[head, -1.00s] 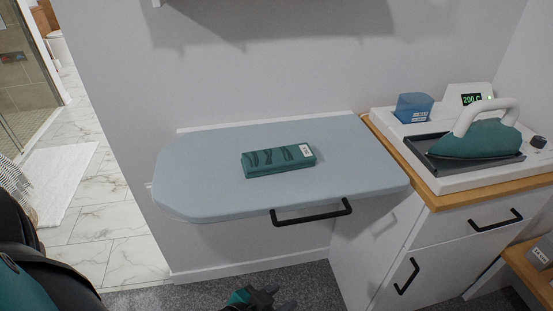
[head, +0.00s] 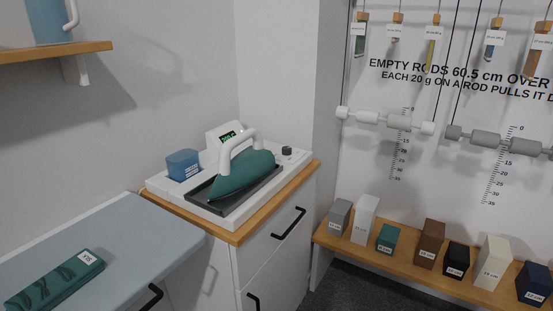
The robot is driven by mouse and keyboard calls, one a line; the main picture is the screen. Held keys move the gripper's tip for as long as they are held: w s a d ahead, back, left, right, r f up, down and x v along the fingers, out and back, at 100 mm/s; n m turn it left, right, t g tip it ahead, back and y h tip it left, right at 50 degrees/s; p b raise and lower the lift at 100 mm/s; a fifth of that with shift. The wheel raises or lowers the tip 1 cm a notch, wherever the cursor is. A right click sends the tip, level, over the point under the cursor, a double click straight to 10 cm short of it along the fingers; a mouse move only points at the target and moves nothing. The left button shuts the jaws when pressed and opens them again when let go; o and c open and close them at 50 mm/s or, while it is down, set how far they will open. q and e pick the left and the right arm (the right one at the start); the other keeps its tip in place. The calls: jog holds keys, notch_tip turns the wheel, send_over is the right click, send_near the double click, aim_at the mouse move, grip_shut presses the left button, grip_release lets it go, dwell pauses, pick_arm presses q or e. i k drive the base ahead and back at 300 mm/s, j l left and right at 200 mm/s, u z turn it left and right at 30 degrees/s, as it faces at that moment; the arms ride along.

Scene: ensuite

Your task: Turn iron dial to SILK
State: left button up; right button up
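The teal iron (head: 243,172) with a white handle rests on a dark plate on the white ironing station (head: 222,212), on top of a wood-edged cabinet. A small dark dial (head: 287,151) sits at the station's back right corner; its setting is too small to read. A small display (head: 228,136) with green digits is partly hidden behind the iron handle. A folded teal cloth with a white label (head: 55,280) lies on the grey ironing board. Neither of my grippers shows in the head view now.
A blue container (head: 183,165) stands on the station's left side. The grey ironing board (head: 130,225) is at lower left. To the right, a low wooden bench (head: 400,271) holds several labelled blocks, with hanging rods above. A shelf (head: 50,52) juts out at upper left.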

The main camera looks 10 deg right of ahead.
aim_at(286, 150)
jog(key=u, duration=0.4)
jog(key=l+u, duration=0.35)
jog(key=i+l+u, duration=0.1)
jog(key=l+u, duration=0.25)
jog(key=l, duration=0.15)
jog(key=k+l+u, duration=0.2)
jog(key=l, duration=0.7)
jog(key=i, duration=0.1)
